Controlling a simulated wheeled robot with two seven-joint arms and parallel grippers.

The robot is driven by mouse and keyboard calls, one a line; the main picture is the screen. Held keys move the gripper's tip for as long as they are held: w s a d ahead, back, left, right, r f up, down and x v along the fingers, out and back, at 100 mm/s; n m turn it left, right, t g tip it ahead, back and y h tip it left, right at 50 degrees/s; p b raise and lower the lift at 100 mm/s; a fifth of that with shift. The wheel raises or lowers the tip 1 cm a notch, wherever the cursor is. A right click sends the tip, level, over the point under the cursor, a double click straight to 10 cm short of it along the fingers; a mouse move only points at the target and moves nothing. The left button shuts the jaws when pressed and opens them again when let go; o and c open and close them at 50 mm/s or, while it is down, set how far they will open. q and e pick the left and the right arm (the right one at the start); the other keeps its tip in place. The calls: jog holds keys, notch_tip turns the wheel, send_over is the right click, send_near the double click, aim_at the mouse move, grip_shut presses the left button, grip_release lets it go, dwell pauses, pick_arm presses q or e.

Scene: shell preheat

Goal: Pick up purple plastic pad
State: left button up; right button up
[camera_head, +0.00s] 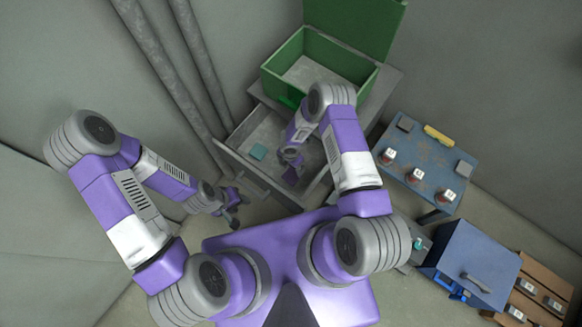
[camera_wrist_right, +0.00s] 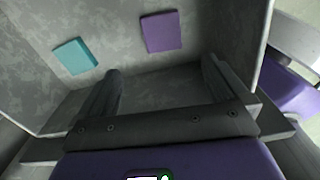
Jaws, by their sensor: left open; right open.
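The purple plastic pad (camera_wrist_right: 161,32) lies flat on the grey drawer floor in the right wrist view, beyond my fingertips. A teal pad (camera_wrist_right: 74,56) lies to its left, and also shows in the head view (camera_head: 258,152). My right gripper (camera_wrist_right: 162,70) is open and empty, its two dark fingers spread over the drawer, with the purple pad ahead of the gap between them. In the head view my right arm reaches into the open drawer (camera_head: 240,134) and partly hides its inside. My left gripper (camera_head: 238,210) is open and empty, outside the drawer at its lower left.
An open green box (camera_head: 368,88) stands on the cabinet behind the drawer. A blue table (camera_head: 420,165) at right bears several small jars, a yellow item (camera_head: 438,135) and grey pads. A blue box (camera_head: 470,262) stands at lower right. Drawer walls surround my right gripper.

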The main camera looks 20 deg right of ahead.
jog(key=b, duration=0.4)
send_over(292, 176)
jog(key=f, duration=0.5)
jog(key=shift+w+a+f, duration=0.2)
jog(key=shift+a+f, duration=0.15)
jog(key=f+b, duration=0.1)
jog(key=f, duration=0.1)
jog(key=f+b, duration=0.1)
jog(key=f, duration=0.2)
jog(key=f+b, duration=0.1)
jog(key=f, duration=0.1)
jog(key=shift+s+d+f, duration=0.1)
jog(key=shift+d+f, duration=0.15)
jog(key=shift+d, duration=0.05)
pick_arm(q)
notch_tip(292, 176, down, 9)
pick_arm(e)
jog(key=shift+r, duration=0.1)
jog(key=shift+c, duration=0.3)
jog(key=c, duration=1.1)
